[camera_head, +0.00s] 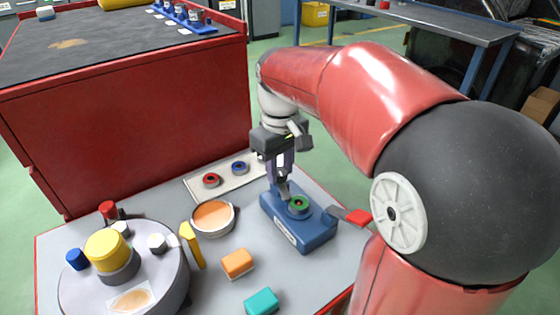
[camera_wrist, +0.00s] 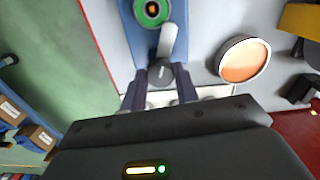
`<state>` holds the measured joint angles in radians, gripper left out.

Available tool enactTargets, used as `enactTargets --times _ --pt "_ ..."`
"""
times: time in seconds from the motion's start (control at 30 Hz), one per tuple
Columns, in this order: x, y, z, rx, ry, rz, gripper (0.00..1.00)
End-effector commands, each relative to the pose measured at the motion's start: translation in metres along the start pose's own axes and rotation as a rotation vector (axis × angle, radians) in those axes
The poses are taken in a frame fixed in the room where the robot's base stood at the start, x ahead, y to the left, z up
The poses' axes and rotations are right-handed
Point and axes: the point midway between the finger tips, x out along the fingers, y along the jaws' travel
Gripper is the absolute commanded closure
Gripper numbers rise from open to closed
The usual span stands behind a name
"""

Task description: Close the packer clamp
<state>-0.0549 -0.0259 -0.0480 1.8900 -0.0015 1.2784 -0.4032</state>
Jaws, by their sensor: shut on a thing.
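The packer clamp (camera_head: 305,232) is a blue block with a pale label on its front side, sitting on the grey bench top. A green ring with a dark, red-centred middle lies on its top; the ring (camera_wrist: 152,11) also shows at the top of the wrist view. A grey lever (camera_wrist: 167,42) with a rounded dark end reaches from beside the ring to my gripper. My gripper (camera_head: 282,188) points down at the block's back left; in the wrist view my gripper (camera_wrist: 161,76) is shut on the lever's rounded end. The fingers partly hide the lever in the head view.
A pale plate (camera_head: 222,176) with red and blue rings lies behind the block. An orange-filled dish (camera_head: 213,216), yellow block (camera_head: 192,245), orange block (camera_head: 237,263) and teal block (camera_head: 261,301) are nearby. A round turntable (camera_head: 75,290) is at left; a red cabinet (camera_head: 130,130) stands behind.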

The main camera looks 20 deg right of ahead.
Motion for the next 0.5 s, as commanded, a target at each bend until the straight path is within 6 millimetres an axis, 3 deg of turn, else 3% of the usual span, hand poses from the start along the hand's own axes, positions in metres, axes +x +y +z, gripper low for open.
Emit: enactTargets --times 0.5 --pt "-0.0015 0.0003 -0.0012 -0.317 0.005 0.002 0.93"
